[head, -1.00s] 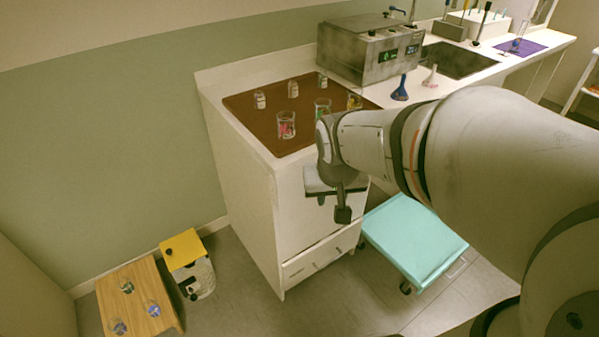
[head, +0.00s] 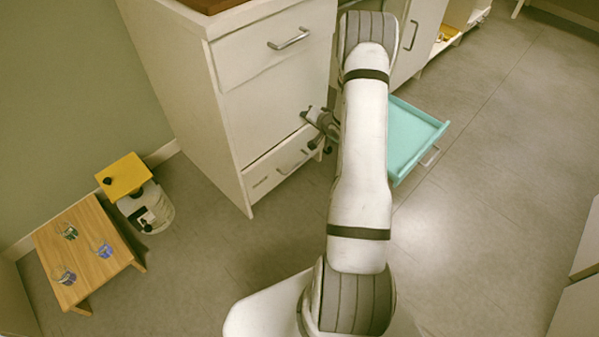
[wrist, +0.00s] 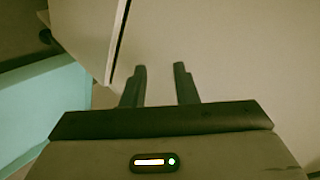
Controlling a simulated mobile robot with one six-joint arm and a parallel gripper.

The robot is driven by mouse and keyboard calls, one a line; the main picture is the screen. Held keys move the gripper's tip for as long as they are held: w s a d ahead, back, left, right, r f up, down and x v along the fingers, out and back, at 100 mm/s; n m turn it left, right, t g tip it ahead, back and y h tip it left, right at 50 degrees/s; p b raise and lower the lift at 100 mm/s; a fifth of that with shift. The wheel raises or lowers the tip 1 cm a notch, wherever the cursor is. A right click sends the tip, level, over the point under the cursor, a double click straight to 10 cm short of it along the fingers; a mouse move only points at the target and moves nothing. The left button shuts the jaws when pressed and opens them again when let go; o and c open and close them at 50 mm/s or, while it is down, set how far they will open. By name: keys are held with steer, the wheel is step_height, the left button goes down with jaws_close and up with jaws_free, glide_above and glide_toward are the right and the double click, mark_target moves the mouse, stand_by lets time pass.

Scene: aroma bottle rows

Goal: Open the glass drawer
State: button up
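The white cabinet (head: 228,106) has a closed bottom drawer (head: 270,172) with a bar handle (head: 293,163) and a small label (head: 260,183) that is too small to read. I cannot confirm from the label that it is the glass drawer. A closed top drawer (head: 262,55) has its own bar handle (head: 290,39). My gripper (head: 310,117) is low beside the cabinet front, above the right end of the bottom drawer and partly hidden by my arm. In the wrist view my gripper (wrist: 160,72) is open and empty, its fingers facing a pale panel (wrist: 215,45) with no handle visible between them.
A teal tray-like unit (head: 412,140) stands low to the right, near my arm. A wooden stool (head: 85,250) with glassware and a yellow-topped container (head: 125,176) stand at left. The floor (head: 230,240) before the cabinet is clear.

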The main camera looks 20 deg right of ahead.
step_height(320, 180, down, 13)
steer(key=s+m+t+y+b, duration=0.1)
steer(key=s+m+y+b, duration=0.1)
steer(key=b, duration=0.1)
steer(key=m+t+y+b, duration=0.2)
steer(key=b, duration=0.2)
glide_toward(300, 162)
steer(key=w+f, duration=0.1)
steer(key=w, duration=0.2)
steer(key=shift+a+b+x, duration=0.25)
steer(key=shift+b+x, duration=0.4)
steer(key=shift+x, duration=1.2)
steer(key=shift+a+b+x, duration=0.25)
steer(key=shift+b+x, duration=0.4)
steer(key=shift+x, duration=1.2)
steer(key=shift+s, duration=0.2)
steer(key=shift+c, duration=0.5)
jaws_close()
